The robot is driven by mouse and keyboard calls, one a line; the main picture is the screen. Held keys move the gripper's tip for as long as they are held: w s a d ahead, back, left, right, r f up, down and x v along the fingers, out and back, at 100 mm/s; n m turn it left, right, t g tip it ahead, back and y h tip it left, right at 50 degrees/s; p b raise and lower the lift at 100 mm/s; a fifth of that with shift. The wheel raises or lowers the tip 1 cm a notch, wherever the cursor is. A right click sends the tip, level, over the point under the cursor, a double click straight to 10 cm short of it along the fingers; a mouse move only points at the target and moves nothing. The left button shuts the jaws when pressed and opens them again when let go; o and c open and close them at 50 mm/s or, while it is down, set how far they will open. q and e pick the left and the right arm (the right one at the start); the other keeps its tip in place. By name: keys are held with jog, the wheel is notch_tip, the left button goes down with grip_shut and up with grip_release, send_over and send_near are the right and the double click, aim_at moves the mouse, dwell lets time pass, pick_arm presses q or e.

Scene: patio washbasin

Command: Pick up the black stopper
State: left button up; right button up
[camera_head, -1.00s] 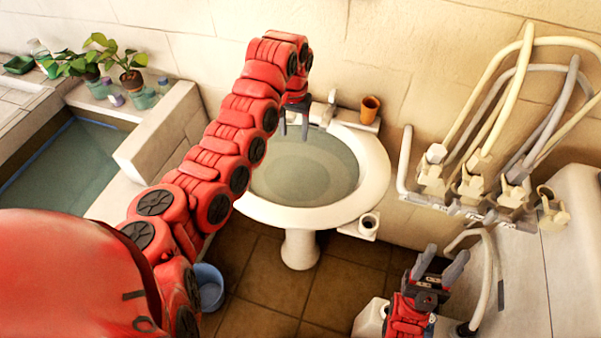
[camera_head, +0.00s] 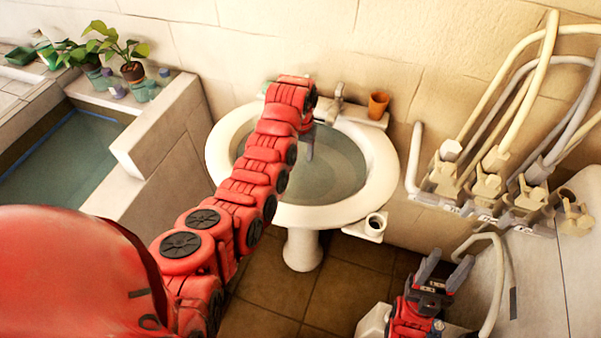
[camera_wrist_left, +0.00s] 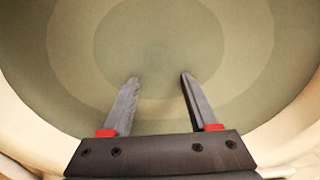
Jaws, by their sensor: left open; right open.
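The white pedestal washbasin (camera_head: 216,150) holds greenish water (camera_head: 335,165), which also fills most of the left wrist view (camera_wrist_left: 160,30). My left gripper (camera_head: 309,150) is over the basin, with its fingers pointing down toward the water; my arm hides part of the basin. In the left wrist view its two fingers (camera_wrist_left: 158,78) are apart with only water between them. My right gripper (camera_head: 446,270) is open and empty at the lower right, away from the basin.
A tap (camera_head: 337,98) and an orange cup (camera_head: 378,105) are at the basin's back edge. Pipes and valves (camera_head: 487,190) line the right wall. A stone tank (camera_head: 65,165) with potted plants (camera_head: 133,72) is left.

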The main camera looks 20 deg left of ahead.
aim_at(301, 168)
pick_arm(q)
jog(key=shift+f, duration=0.15)
notch_tip(301, 168, down, 3)
jog(key=shift+s+d+f+p, duration=0.15)
jog(key=shift+f+p, duration=0.05)
jog(key=shift+p, duration=0.75)
jog(key=shift+f, duration=0.85)
jog(key=shift+c, duration=0.3)
grip_shut()
